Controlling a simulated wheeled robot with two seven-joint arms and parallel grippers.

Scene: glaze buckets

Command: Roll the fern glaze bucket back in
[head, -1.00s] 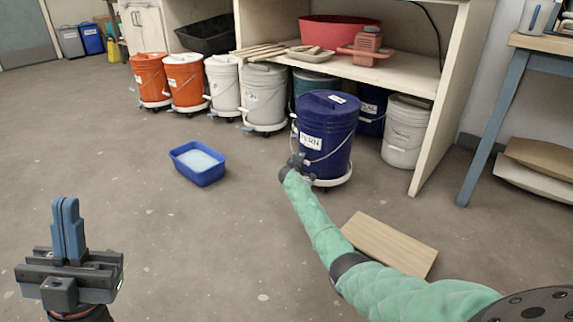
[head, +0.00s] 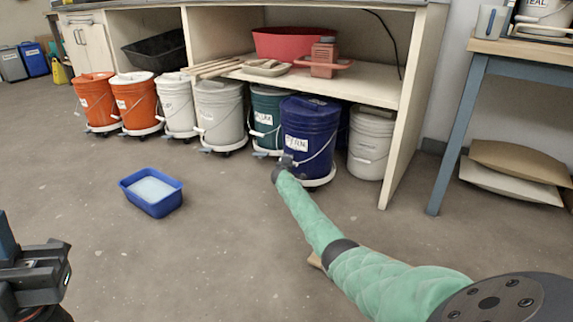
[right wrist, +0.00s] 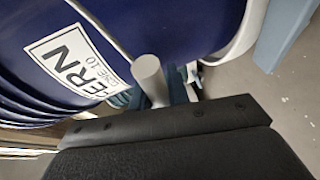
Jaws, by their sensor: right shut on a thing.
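The fern bucket (head: 311,120) is dark blue with a blue lid and a white label. It stands upright on a white wheeled dolly (head: 320,182) at the front of the under-shelf bay, between a teal bucket (head: 268,112) and a white bucket (head: 371,145). My right gripper (head: 284,162) is low at its front left, shut on a grey upright peg (right wrist: 150,78) beside the bucket. The bucket's label (right wrist: 72,66) shows close up in the right wrist view.
A blue basin (head: 152,195) sits on open floor. A shelf leg panel (head: 405,120) bounds the right.

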